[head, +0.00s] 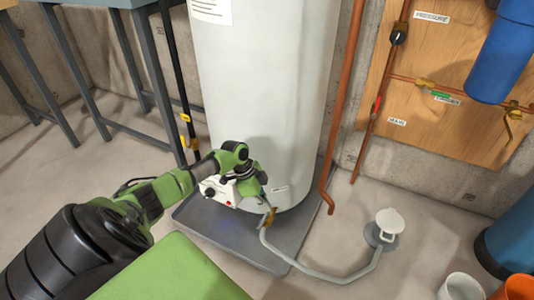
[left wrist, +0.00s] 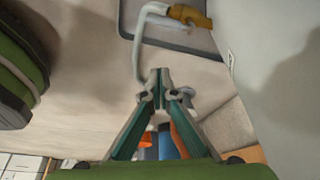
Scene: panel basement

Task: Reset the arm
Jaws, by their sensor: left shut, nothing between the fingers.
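My left arm reaches in from the left in the head view, and its left gripper (head: 264,204) hangs in front of the lower part of the white water heater tank (head: 262,95). In the left wrist view the left gripper (left wrist: 160,76) has its fingertips together with nothing between them. A brass drain valve (head: 270,216) with a grey hose (head: 335,278) sits low on the tank, close to the fingertips in the head view. In the left wrist view the valve (left wrist: 190,15) is apart from the fingertips. My right gripper is not in view.
The tank stands in a grey drain pan (head: 215,228). The hose runs to a floor drain (head: 381,236). Copper pipes (head: 343,110) and a wooden panel (head: 445,75) are at the right. A white bucket (head: 461,288) and an orange bucket (head: 518,290) stand at lower right.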

